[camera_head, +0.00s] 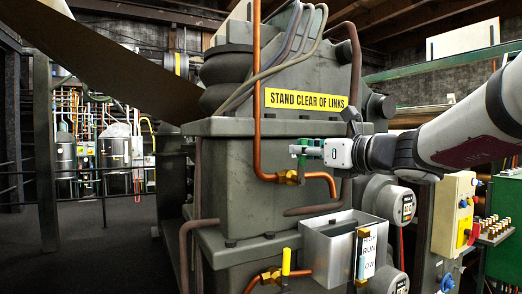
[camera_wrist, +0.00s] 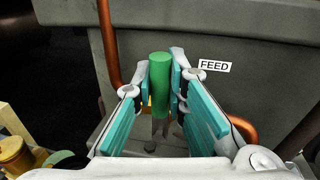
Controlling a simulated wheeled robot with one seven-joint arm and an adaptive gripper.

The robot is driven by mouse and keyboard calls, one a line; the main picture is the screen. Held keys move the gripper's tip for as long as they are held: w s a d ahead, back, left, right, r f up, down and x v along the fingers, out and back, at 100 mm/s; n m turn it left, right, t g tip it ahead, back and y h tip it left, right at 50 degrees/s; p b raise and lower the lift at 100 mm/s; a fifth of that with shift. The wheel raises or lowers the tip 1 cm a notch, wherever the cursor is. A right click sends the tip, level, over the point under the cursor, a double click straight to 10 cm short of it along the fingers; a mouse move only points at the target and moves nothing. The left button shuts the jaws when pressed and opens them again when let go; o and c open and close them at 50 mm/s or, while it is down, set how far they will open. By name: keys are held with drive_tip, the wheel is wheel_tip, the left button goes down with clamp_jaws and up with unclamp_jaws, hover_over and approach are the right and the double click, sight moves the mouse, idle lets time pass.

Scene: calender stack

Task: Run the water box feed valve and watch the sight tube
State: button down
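The feed valve's upright green handle (camera_wrist: 159,88) stands between my fingertips in the wrist view, just left of a "FEED" label (camera_wrist: 214,66). My gripper (camera_head: 303,150) is at the valve above the copper pipe, its teal pads close against both sides of the handle; it appears shut on it. The brass valve body (camera_head: 290,177) shows below. The grey metal water box (camera_head: 325,250) sits lower down. The sight tube board (camera_head: 366,255) on its right side has HIGH, RUN and LOW marks; the water level in it is too small to read.
A yellow "STAND CLEAR OF LINKS" sign (camera_head: 306,99) is on the machine above my gripper. A second valve with a yellow handle (camera_head: 286,262) is below left of the box. Round gauges (camera_head: 403,208) and a cream control box (camera_head: 455,215) stand to the right. Open floor lies at left.

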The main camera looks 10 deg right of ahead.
drive_tip(key=a+n+b, duration=0.2)
drive_tip(key=n, duration=0.1)
drive_tip(key=s+a+n, duration=0.1)
drive_tip(key=shift+f+n+g+h+b, duration=0.35)
drive_tip(key=shift+n+g+h+b, duration=0.05)
drive_tip(key=c, duration=1.6)
unclamp_jaws()
drive_tip(key=v, duration=1.2)
idle(4.0)
